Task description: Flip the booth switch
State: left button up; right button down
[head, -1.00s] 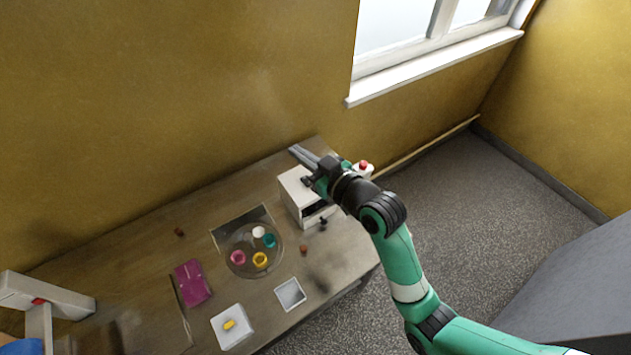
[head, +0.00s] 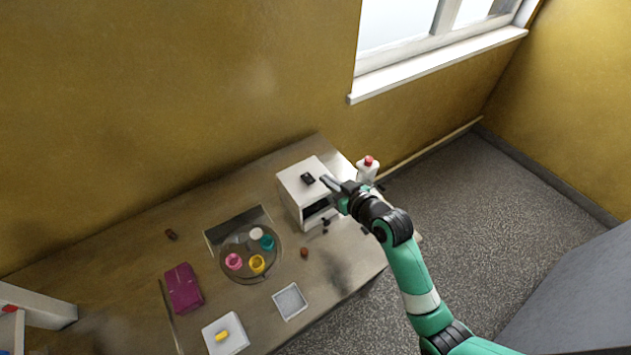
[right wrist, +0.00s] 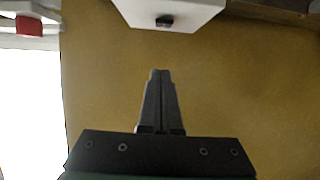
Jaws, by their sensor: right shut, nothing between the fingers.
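The booth (head: 300,205) is a white box with a dark front opening, standing at the back right of the table. Its small black switch (head: 308,179) sits on top and shows clear of my arm. My right gripper (head: 323,180) is shut and empty, its fingertips just right of the switch; I cannot tell how high above the booth top they are. In the right wrist view the shut fingers (right wrist: 160,73) point toward the white booth (right wrist: 190,10) and the dark switch (right wrist: 164,21), with a gap in the picture between them. My left gripper is not in view.
A white bottle with a red cap (head: 367,170) stands right of the booth, close to my right arm. A round plate (head: 238,272) with coloured cups, a magenta cloth-like item (head: 183,289), a white block (head: 226,339) and a small tray (head: 291,302) lie to the left and front.

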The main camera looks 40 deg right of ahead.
jog(key=b, duration=0.2)
send_over(315, 188)
jog(key=f, duration=0.3)
jog(key=shift+w+d, duration=0.15)
jog(key=shift+w, duration=0.25)
jog(key=shift+s+f, duration=0.2)
jog(key=shift+f, duration=0.7)
jog(key=shift+s+f, duration=0.2)
jog(key=shift+f, duration=0.65)
jog(key=shift+f, duration=0.1)
